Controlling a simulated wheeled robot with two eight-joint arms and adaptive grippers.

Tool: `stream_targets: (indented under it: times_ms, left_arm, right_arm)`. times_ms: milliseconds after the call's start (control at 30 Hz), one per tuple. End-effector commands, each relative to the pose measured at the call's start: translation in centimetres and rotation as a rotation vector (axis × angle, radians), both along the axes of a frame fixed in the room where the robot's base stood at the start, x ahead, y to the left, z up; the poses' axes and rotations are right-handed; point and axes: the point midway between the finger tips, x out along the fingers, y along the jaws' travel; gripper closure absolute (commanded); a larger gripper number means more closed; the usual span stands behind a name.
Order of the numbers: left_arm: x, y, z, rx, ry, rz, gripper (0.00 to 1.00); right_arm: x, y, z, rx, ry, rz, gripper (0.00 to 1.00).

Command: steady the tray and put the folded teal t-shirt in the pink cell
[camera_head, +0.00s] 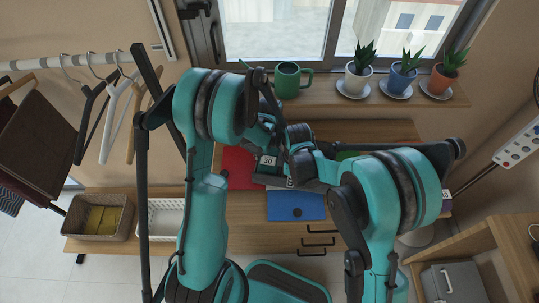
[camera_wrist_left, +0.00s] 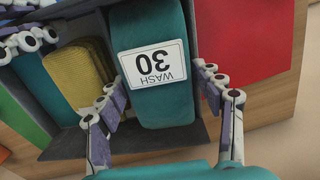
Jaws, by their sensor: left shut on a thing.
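A folded teal cloth (camera_wrist_left: 164,100) with a white "WASH 30" label sits between the fingers of my left gripper (camera_wrist_left: 160,82) in the left wrist view. The left gripper is shut on it. The dark grey tray (camera_wrist_left: 172,142) lies beneath and around it, and the cloth covers much of the cell there. In the head view the label (camera_head: 268,160) shows below my left gripper (camera_head: 268,142). My right gripper (camera_head: 303,170) is close by; its fingers (camera_wrist_left: 25,38) reach the tray's far side in the wrist view. I cannot tell whether they are shut. No pink cell can be made out.
A yellow folded cloth (camera_wrist_left: 80,72) is beside the teal one in the tray. A red flat piece (camera_head: 238,165) and a blue one (camera_head: 297,206) lie on the desk around the tray. A white basket (camera_head: 160,218) and a brown basket (camera_head: 100,215) stand left. A mug (camera_head: 287,80) and potted plants are behind.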

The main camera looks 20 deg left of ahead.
Motion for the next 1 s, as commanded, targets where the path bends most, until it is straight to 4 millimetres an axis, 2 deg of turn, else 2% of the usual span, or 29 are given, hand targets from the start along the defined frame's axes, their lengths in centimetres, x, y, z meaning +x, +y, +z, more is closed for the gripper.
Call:
stream_targets:
  times_ms: [33,67,133,533,1000]
  left_arm:
    - [0.0,0.0,-0.1,0.000,0.000,0.000,0.67]
    - [0.0,0.0,-0.1,0.000,0.000,0.000,0.28]
    - [0.0,0.0,-0.1,0.000,0.000,0.000,0.10]
    - [0.0,0.0,0.2,0.000,0.000,0.000,0.09]
    - [0.0,0.0,4.2,0.000,0.000,0.000,0.09]
  right_arm:
    - [0.0,0.0,0.0,0.000,0.000,0.000,1.00]
    - [0.0,0.0,0.0,0.000,0.000,0.000,1.00]
    - [0.0,0.0,0.0,0.000,0.000,0.000,1.00]
    - [0.0,0.0,0.0,0.000,0.000,0.000,1.00]
    - [0.0,0.0,0.0,0.000,0.000,0.000,1.00]
